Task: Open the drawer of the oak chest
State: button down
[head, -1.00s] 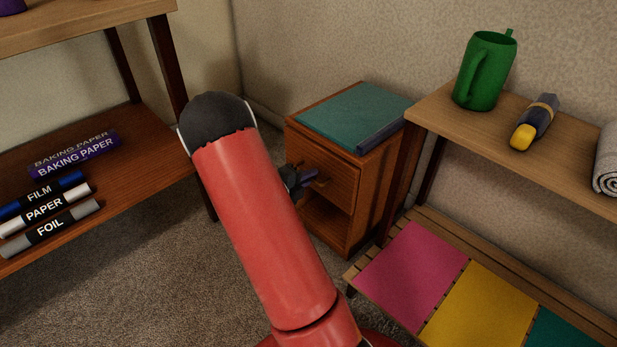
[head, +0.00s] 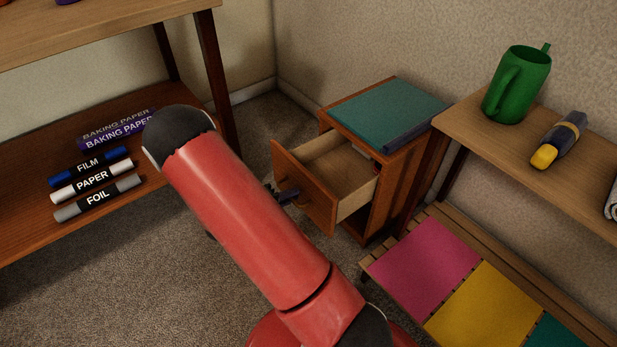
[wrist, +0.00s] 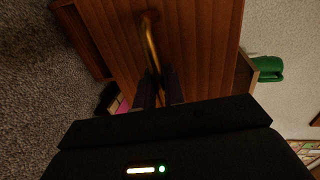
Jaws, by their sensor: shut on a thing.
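The oak chest (head: 384,206) stands against the wall in the head view, between the two shelf units. My gripper (wrist: 158,88) is shut on the handle. In the head view my gripper (head: 285,194) shows at the drawer front, partly hidden behind my red arm.
A teal board (head: 385,115) and a dark bar (head: 408,137) lie on the chest. A right shelf holds a green jug (head: 518,85) and a yellow-tipped torch (head: 560,140). Below is a slatted rack with coloured mats (head: 425,265). Boxed rolls (head: 95,180) lie on the left shelf. Carpet is free in front.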

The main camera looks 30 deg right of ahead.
jog(key=shift+f+p+v, duration=0.2)
jog(key=shift+v, duration=0.65)
jog(key=shift+f+p+v, duration=0.15)
jog(key=shift+p+v, duration=0.1)
jog(key=shift+v, duration=0.65)
jog(key=shift+f+p+v, duration=0.2)
jog(key=shift+v, duration=0.65)
jog(key=shift+a, duration=0.1)
jog(key=c, duration=1.6)
grip_release()
jog(key=shift+a, duration=0.1)
jog(key=v, duration=0.7)
jog(key=shift+a, duration=0.35)
jog(key=shift+r, duration=0.15)
